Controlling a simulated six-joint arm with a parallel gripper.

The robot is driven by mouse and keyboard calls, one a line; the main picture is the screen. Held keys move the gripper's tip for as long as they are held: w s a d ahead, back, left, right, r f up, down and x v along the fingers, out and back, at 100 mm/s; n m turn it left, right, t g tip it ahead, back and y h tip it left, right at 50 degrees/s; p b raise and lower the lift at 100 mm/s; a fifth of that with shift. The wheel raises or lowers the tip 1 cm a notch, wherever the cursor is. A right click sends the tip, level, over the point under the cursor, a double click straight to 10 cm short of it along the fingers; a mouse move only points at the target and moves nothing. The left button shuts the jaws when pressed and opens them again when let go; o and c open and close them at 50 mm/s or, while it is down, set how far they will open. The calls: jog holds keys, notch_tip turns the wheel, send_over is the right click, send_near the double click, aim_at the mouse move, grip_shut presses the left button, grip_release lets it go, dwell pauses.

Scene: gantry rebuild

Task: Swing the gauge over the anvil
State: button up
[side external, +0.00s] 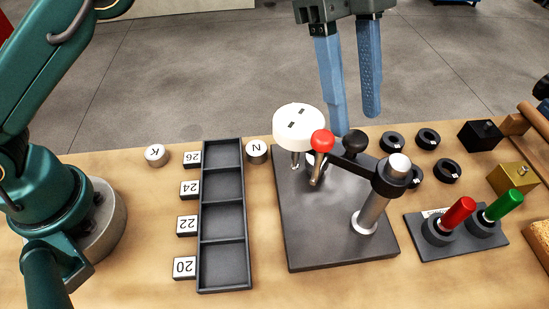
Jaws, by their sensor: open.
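A dark base plate (310,248) on the bench carries a metal column (372,212). A dark swing arm (354,169) runs from the column to the left, with a black ball knob (355,143) on it. A white round head (299,127), which looks like the gauge, stands over the plate's back left. A red-knobbed lever (321,142) is beside it. I cannot make out the anvil or whether the head is over it. My gripper (356,122) is open and empty, its blue fingers pointing down above and behind the black knob; contact is unclear.
A black compartment tray (224,292) with numbered tags stands left of the plate. White discs K (156,155) and N (256,152) lie near it. Black rings (446,171), a red-and-green-handled block (461,243), a black block (480,136) and a brass block (512,179) are right.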

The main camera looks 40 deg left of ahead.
jog(key=shift+a+r, duration=0.25)
jog(key=shift+a, duration=0.05)
jog(key=w+a, duration=0.3)
jog(key=a, duration=0.8)
jog(key=shift+w+a, duration=0.15)
jog(key=shift+d, duration=0.2)
grip_shut()
jog(key=n+t+y, duration=0.2)
jog(key=n+t, duration=0.1)
jog(key=n, duration=0.1)
send_over(278, 120)
jog(key=shift+r, duration=0.4)
jog(key=s+d+r+n+t, duration=0.1)
jog(key=s+d+n+t, duration=0.1)
jog(key=s+t, duration=0.3)
jog(key=w+d+f+h, duration=0.1)
jog(key=w+d+f, duration=0.2)
jog(key=f, duration=0.4)
jog(key=shift+w+f, duration=0.2)
jog(key=shift+f, duration=0.1)
